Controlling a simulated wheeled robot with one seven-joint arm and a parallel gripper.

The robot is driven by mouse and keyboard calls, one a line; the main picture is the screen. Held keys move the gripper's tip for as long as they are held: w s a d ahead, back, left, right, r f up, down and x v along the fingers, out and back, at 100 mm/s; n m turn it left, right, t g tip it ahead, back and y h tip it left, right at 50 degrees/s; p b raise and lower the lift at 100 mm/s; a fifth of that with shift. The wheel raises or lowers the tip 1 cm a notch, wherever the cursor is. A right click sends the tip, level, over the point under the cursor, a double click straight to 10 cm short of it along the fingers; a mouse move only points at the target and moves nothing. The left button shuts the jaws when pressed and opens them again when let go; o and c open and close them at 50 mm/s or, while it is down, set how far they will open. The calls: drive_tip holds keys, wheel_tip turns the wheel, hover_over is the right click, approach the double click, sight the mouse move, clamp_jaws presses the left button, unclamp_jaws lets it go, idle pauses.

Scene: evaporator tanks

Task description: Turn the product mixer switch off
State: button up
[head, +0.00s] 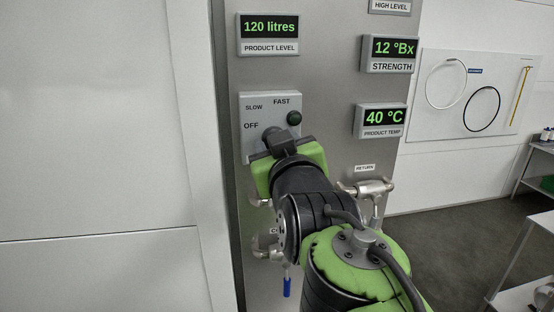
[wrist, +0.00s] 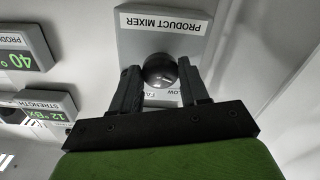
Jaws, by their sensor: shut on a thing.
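The product mixer switch is a round black knob (wrist: 160,68) on a grey plate (wrist: 187,46), labelled PRODUCT MIXER, which appears upside down in the wrist view. My gripper (wrist: 159,76) is shut on the knob, one finger on each side. In the head view my gripper (head: 272,136) covers the knob and the lower plate. A small pale mark shows on the knob; I cannot tell which setting it points to.
Displays for product level (head: 269,34), strength (head: 389,54) and product temperature (head: 381,120) are on the same steel panel. A valve handle (head: 366,188) under the RETURN label and a blue-tipped lever (head: 287,286) sit close to my arm. Shelving (head: 535,160) stands at the right, with open floor before it.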

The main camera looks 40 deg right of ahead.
drive_tip(key=shift+n+b, duration=1.1)
drive_tip(key=shift+n, duration=0.6)
drive_tip(key=o, duration=1)
drive_tip(key=shift+o, duration=0.2)
drive_tip(key=b+v, duration=0.2)
drive_tip(key=v, duration=1.3)
drive_tip(key=shift+s+a, duration=0.25)
drive_tip(key=shift+s, duration=0.05)
